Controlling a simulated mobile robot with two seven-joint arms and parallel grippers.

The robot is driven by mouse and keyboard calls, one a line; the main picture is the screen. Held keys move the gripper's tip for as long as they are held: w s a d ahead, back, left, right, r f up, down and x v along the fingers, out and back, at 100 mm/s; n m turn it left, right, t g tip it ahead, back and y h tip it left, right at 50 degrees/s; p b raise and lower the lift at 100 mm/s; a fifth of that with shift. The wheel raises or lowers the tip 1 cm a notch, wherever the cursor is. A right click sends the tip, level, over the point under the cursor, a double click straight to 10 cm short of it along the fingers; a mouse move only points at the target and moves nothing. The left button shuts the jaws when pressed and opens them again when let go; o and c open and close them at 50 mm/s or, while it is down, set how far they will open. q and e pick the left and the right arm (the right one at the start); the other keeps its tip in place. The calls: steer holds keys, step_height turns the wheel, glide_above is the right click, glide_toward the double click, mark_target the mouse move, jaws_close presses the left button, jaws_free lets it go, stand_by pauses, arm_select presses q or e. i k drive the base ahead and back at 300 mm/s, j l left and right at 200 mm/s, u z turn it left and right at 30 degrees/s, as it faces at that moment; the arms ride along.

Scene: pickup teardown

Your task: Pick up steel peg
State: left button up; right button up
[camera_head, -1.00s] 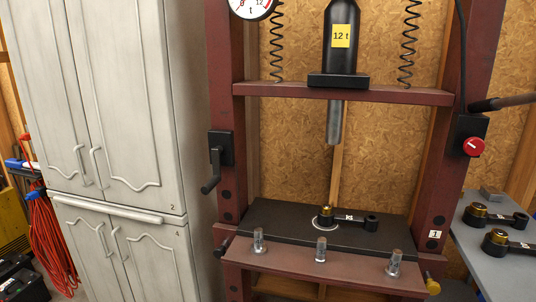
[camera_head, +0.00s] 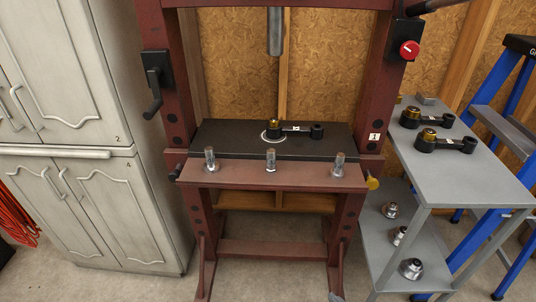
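Several shiny grey pegs stand upright in a row on the red front ledge (camera_head: 240,176) of the press: a left peg (camera_head: 210,158), a middle peg (camera_head: 270,160) and a right peg (camera_head: 339,164). I cannot tell which one is the steel peg of the task. Nothing touches them. Neither of my grippers is in view.
A black arm with a brass bushing (camera_head: 273,124) lies on the dark press bed (camera_head: 225,135) below the ram (camera_head: 275,30). A grey cart (camera_head: 455,175) at the right bears similar arms and metal parts. A blue ladder (camera_head: 490,110) stands behind it. White cabinets (camera_head: 100,215) stand at the left.

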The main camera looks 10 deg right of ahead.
mark_target(270, 168)
steer(key=k+l+u, duration=0.15)
steer(key=k+l, duration=0.2)
steer(key=l, duration=0.3)
steer(key=k+l+u, duration=0.2)
steer(key=k+l, duration=0.2)
steer(key=l, duration=0.2)
steer(key=k+l+u, duration=0.15)
steer(key=k+l, duration=0.3)
